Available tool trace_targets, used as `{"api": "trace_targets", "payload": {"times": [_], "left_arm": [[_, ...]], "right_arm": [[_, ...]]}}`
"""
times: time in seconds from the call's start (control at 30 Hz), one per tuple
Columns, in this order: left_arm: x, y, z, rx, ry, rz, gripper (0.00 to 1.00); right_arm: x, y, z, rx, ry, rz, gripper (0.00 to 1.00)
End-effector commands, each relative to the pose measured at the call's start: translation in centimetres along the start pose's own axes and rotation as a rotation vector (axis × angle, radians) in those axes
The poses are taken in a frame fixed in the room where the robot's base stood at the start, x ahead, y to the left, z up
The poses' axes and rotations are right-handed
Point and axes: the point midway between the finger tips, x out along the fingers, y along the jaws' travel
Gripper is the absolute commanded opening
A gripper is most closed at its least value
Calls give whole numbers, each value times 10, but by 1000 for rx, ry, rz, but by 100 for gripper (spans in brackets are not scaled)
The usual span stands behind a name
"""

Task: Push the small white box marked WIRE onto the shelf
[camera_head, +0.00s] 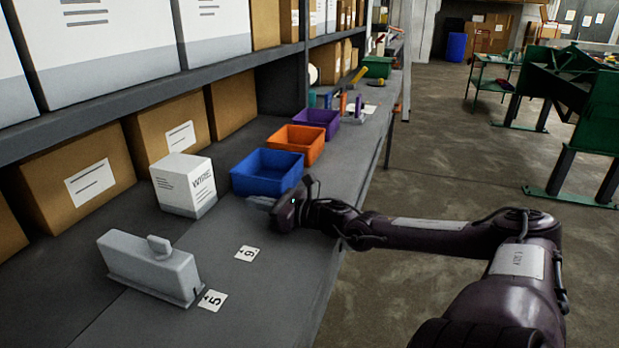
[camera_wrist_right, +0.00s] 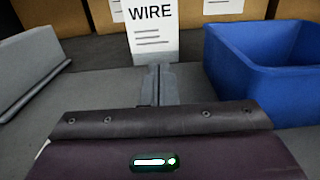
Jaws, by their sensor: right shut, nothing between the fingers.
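The small white box marked WIRE (camera_head: 184,184) stands upright on the grey shelf surface (camera_head: 268,280), in front of the cardboard boxes and left of the blue bin. My right gripper (camera_head: 256,201) is shut and empty, low over the surface. It is to the right of the box, with a gap between them in the head view. In the right wrist view the box (camera_wrist_right: 152,30) stands straight ahead of the shut fingers (camera_wrist_right: 156,85), its WIRE face toward me. Its top is cut off there. My left gripper is not in view.
A blue bin (camera_head: 267,172) stands close right of the box, with orange (camera_head: 296,144) and purple (camera_head: 318,121) bins behind. Cards marked 9 (camera_head: 247,253) and 5 (camera_head: 212,300) lie on bare surface.

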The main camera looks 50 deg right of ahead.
Motion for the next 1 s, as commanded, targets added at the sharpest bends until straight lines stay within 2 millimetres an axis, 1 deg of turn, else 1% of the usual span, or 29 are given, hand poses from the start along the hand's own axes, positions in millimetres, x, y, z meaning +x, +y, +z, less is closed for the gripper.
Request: {"api": "trace_targets", "payload": {"times": [0.03,0.13,0.3,0.43,0.6,0.7,0.8,1.0], "left_arm": [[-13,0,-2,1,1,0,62],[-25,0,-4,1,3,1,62],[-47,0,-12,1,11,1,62],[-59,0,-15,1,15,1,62],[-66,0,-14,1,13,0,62],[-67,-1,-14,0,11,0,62],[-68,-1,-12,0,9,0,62],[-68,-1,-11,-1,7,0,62]], "right_arm": [[-7,0,4,3,5,-2,0],[-20,0,5,2,5,-3,0],[-51,-1,5,3,4,-6,0],[-77,-1,5,1,4,-7,0],[-108,-1,2,0,3,-5,0],[-119,-1,1,0,2,-4,0],[-126,-1,1,-2,1,-3,0],[-128,-1,1,-3,0,-2,0]]}}
